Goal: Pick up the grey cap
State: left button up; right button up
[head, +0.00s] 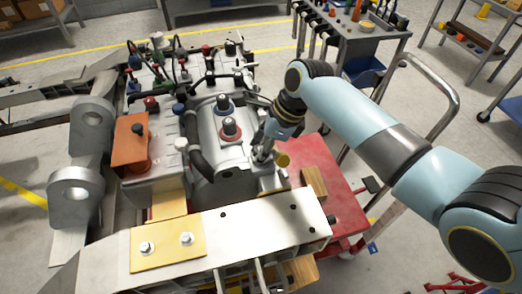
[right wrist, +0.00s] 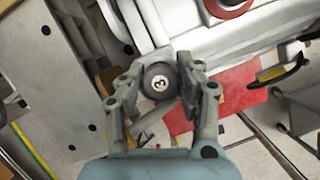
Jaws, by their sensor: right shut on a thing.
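My right gripper (head: 264,146) is at the right end of the grey cylindrical housing (head: 222,170) on the chassis fixture. In the right wrist view its two fingers (right wrist: 158,92) are closed on the sides of a round grey cap (right wrist: 158,80). The cap has a white disc marked 3 on its top. It sits beside the pale metal body, and I cannot tell whether it still touches its seat. In the head view the fingers mostly hide the cap. My left gripper is not in view.
Two dark knobs, one on a blue base (head: 224,104) and one on a red base (head: 231,129), stand on the housing. A red cart (head: 345,195) is at right, and a tool table (head: 355,40) is behind.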

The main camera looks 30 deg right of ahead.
jog(key=shift+r, duration=0.55)
jog(key=shift+c, duration=0.2)
notch_tip(320, 180, up, 3)
jog(key=shift+f, duration=0.1)
jog(key=s+d+r, duration=0.4)
jog(key=s+d, duration=0.1)
jog(key=s+d+r, duration=0.3)
jog(key=shift+d, duration=0.25)
